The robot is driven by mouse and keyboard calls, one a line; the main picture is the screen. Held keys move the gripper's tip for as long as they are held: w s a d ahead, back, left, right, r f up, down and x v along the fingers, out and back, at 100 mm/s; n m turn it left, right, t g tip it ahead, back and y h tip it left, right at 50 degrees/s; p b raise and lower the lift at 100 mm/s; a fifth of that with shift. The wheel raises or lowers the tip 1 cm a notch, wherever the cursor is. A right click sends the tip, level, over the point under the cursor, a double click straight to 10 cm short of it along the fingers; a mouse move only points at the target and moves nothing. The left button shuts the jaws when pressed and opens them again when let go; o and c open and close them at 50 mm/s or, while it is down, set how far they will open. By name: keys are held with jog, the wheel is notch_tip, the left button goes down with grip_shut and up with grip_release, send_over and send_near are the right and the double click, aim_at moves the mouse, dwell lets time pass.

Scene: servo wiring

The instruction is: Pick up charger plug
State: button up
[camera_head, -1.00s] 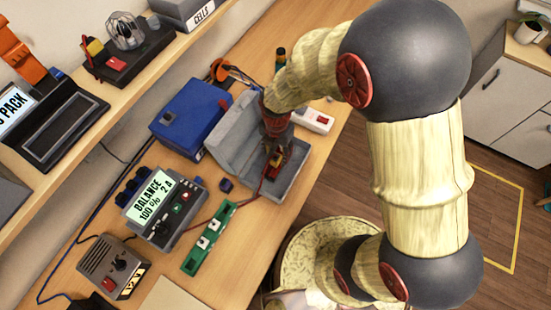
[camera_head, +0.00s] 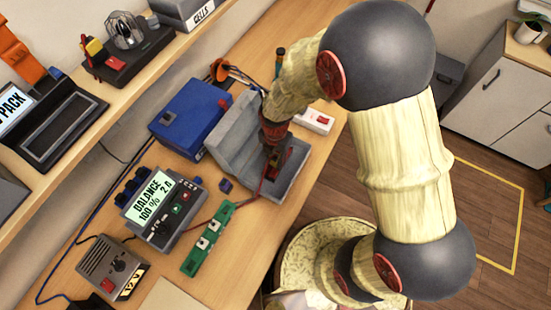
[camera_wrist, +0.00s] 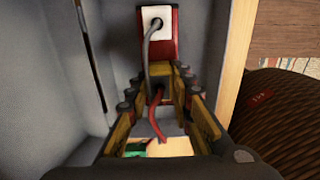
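The charger plug (camera_wrist: 157,82) appears to be the small dark and yellow block with a red lead (camera_wrist: 157,125), inside the grey open case. In the wrist view my gripper (camera_wrist: 159,88) has its yellow and black fingers on either side of this plug. The fingertips are close to its sides; I cannot tell whether they press on it. A red block with a white face (camera_wrist: 156,22) and a grey cable lies just beyond. In the head view my gripper (camera_head: 272,155) points down into the grey case (camera_head: 232,140) and mostly hides the plug.
Case walls stand close around my gripper. A blue box (camera_head: 188,115) is left of the case, and a white switch strip (camera_head: 316,121) to its right. The balance charger (camera_head: 162,205), a green board (camera_head: 208,240) and a grey power unit (camera_head: 120,265) are toward the front.

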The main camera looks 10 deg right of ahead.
aim_at(275, 158)
grip_shut()
jog(key=shift+r, duration=0.55)
notch_tip(275, 158, up, 2)
jog(key=shift+r, duration=0.25)
jog(key=s+r+p, duration=0.1)
jog(key=s+r, duration=0.8)
jog(key=s, duration=0.5)
jog(key=shift+d+r+p, duration=0.15)
jog(key=shift+r+p, duration=0.05)
jog(key=shift+p, duration=0.2)
